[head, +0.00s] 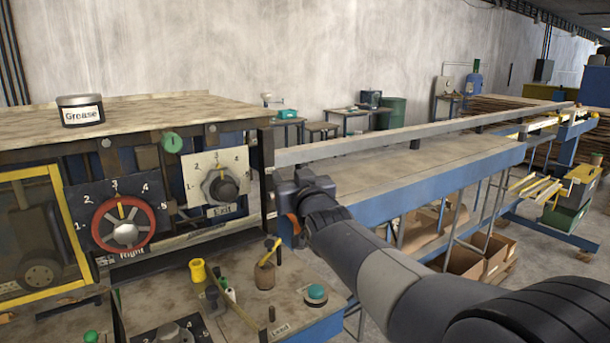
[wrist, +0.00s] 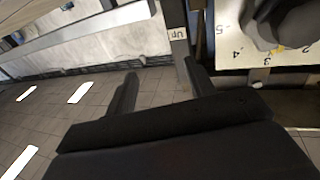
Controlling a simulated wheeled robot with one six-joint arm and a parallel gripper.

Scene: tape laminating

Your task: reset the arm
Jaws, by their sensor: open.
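My arm reaches in from the lower right of the head view, and its end hides most of my gripper (head: 288,208), which is beside the right edge of the machine's control panel. In the wrist view my gripper (wrist: 160,90) shows two dark fingers apart with nothing between them. A grey dial on a white numbered plate (head: 217,176) is just left of my gripper in the head view. The same plate (wrist: 232,50) fills the upper right of the wrist view, apart from the fingers.
A red dial (head: 124,224) labelled Right is further left. A grease tin (head: 80,111) stands on the machine's top. Below is a console with a yellow knob (head: 198,271) and a teal button (head: 316,293). A long bench with a rail (head: 400,132) runs right, behind my arm.

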